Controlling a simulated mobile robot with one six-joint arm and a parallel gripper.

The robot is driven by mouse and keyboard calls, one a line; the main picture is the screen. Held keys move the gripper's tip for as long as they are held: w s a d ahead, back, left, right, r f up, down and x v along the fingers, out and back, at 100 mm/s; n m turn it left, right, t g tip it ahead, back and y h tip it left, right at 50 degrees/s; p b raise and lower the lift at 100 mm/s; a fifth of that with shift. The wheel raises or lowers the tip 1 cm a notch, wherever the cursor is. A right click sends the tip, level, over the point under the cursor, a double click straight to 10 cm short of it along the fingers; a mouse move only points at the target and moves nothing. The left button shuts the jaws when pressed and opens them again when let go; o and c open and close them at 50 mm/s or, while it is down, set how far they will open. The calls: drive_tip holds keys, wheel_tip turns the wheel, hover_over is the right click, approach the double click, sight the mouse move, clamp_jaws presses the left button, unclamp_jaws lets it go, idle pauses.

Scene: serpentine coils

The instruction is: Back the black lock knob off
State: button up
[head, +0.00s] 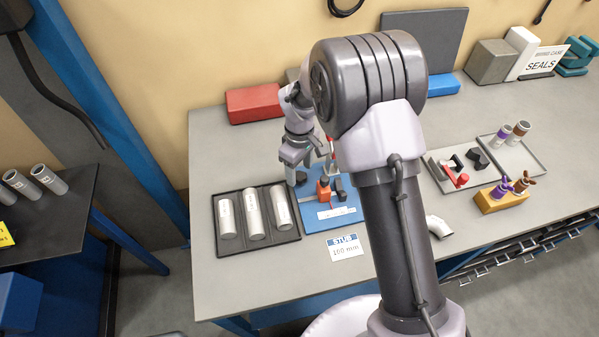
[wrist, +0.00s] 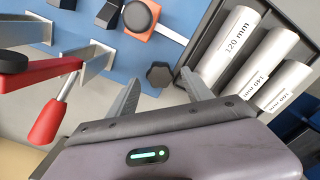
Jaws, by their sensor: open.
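A black six-sided knob (wrist: 159,74), which looks like the lock knob, is on the blue fixture board (wrist: 170,50) beside the tube tray. In the head view the knob (head: 301,177) is partly hidden just below my gripper. My gripper (head: 293,161) points down over the left end of the board. In the wrist view my gripper (wrist: 161,78) is open and empty, with one finger on each side of the knob in the picture. I cannot tell whether the fingertips reach down around it. An orange block (head: 324,190) with a black round top stands on the board.
A red-handled clamp (wrist: 50,118) stands close beside my gripper. A black tray (head: 236,248) holds three silver tubes. A red box (head: 252,104) lies behind. Right of my arm are a grey parts tray (head: 437,180) and a yellow block (head: 500,203).

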sight(300, 176)
wheel_tip(300, 176, up, 15)
drive_tip(key=p, duration=0.3)
drive_tip(key=shift+r, duration=0.15)
drive_tip(key=s+d+r+m+t+y+b, duration=0.1)
drive_tip(key=s+d+r+m+b, duration=0.2)
drive_tip(key=s+d+m+b, duration=0.15)
drive_tip(key=s+d+r+m+t+b, duration=0.1)
drive_tip(key=s+d+r+m+b, duration=0.25)
drive_tip(key=s, duration=0.25)
drive_tip(key=s+d+f+m+t+b, duration=0.1)
drive_tip(key=s+f+m+t+b, duration=0.1)
drive_tip(key=s, duration=0.5)
drive_tip(key=s+d+f+m+t+y+b, duration=0.1)
drive_tip(key=s+d+f+m+b, duration=0.1)
drive_tip(key=s+m, duration=0.3)
drive_tip(key=s+b, duration=0.1)
drive_tip(key=s, duration=0.2)
drive_tip(key=shift+d+f+t+b, duration=0.15)
drive_tip(key=shift+t+b, duration=0.25)
